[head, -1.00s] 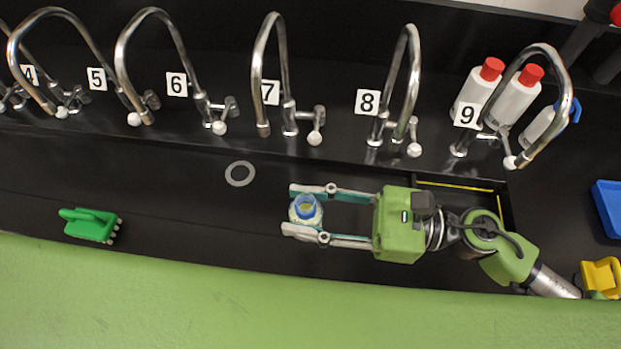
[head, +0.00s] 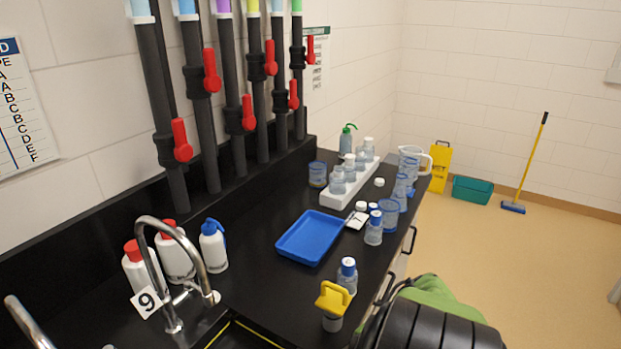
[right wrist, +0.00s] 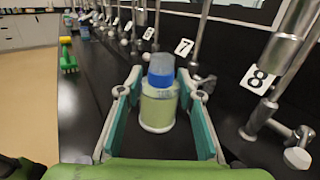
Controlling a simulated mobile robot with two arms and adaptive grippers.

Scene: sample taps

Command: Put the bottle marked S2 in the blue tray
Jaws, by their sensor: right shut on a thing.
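The blue tray (head: 310,238) lies on the black bench in the head view, and it looks empty. In the right wrist view a bottle (right wrist: 158,104) with a blue cap and pale yellow-green contents stands upright between the fingers of my right gripper (right wrist: 160,95), which is shut on it. No marking can be read on this bottle. In the head view my right gripper and the held bottle are out of the picture. My left gripper is in neither view.
Blue-capped bottles stand near the tray, one in front (head: 347,276) and one to its right (head: 374,228). A yellow-topped item (head: 334,300) stands at the front edge. White bottles (head: 213,245) and tap 9 (head: 165,270) are left. A white rack (head: 345,190) of containers stands behind.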

